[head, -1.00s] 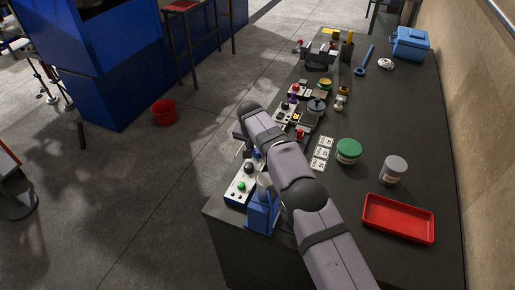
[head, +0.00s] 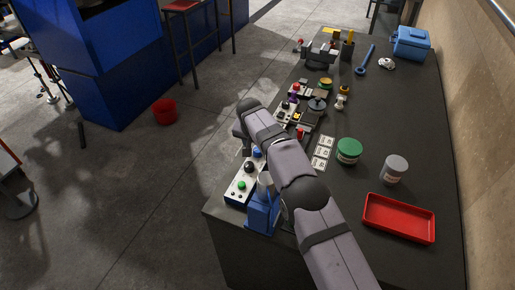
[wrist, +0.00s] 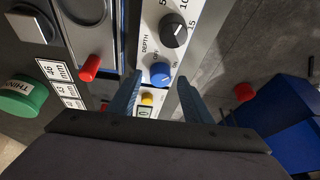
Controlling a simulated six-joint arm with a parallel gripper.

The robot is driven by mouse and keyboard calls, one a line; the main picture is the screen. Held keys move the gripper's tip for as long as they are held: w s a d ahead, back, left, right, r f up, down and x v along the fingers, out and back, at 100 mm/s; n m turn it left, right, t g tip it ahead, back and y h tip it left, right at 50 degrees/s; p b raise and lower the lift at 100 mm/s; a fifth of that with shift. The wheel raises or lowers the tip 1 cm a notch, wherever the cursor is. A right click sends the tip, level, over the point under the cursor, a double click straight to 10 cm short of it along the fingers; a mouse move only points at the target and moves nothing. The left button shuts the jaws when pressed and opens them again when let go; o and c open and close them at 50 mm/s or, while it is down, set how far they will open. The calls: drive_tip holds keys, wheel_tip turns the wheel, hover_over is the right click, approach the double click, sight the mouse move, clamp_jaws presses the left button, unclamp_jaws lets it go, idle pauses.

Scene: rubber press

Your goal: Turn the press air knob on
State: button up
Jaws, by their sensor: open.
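In the wrist view, a blue knob (wrist: 159,72) with a white mark sits on a pale panel, with small lettering around it, an "ON" label among it. My gripper (wrist: 160,82) is open, with one blue-grey finger to each side of this knob in the picture. I cannot tell whether either finger touches it, or how much depth lies between. A black knob marked DEPTH (wrist: 174,31) is just above the blue one. In the head view, a blue knob (head: 257,153) shows beside my arm; my fingers are hidden there.
A yellow button (wrist: 147,98) shows between the finger bases, and a red knob (wrist: 91,67) stands to the left. On the bench are a green-lidded jar (head: 349,150), a grey-lidded jar (head: 394,165) and a red tray (head: 398,219). The bench front right is mostly clear.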

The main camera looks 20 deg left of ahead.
drive_tip(key=b+v, duration=0.2)
drive_tip(key=v, duration=0.4)
drive_tip(key=shift+s+r+b, duration=0.2)
drive_tip(key=shift+r+b, duration=0.15)
drive_tip(key=shift+b, duration=0.05)
drive_tip(key=shift+w+d, duration=0.1)
drive_tip(key=w+d+r+m+p, duration=0.1)
drive_tip(key=w+d+r+p, duration=0.1)
drive_tip(key=d, duration=0.3)
drive_tip(key=a+n, duration=0.1)
drive_tip(key=n, duration=0.2)
drive_tip(key=a+f+n+y, duration=0.1)
drive_tip(key=n, duration=0.3)
drive_tip(key=s+a+f+n+g+y, duration=0.1)
drive_tip(key=n, duration=0.2)
drive_tip(key=shift+s+a, duration=0.15)
drive_tip(key=shift+a, duration=0.25)
drive_tip(key=shift+f, duration=0.1)
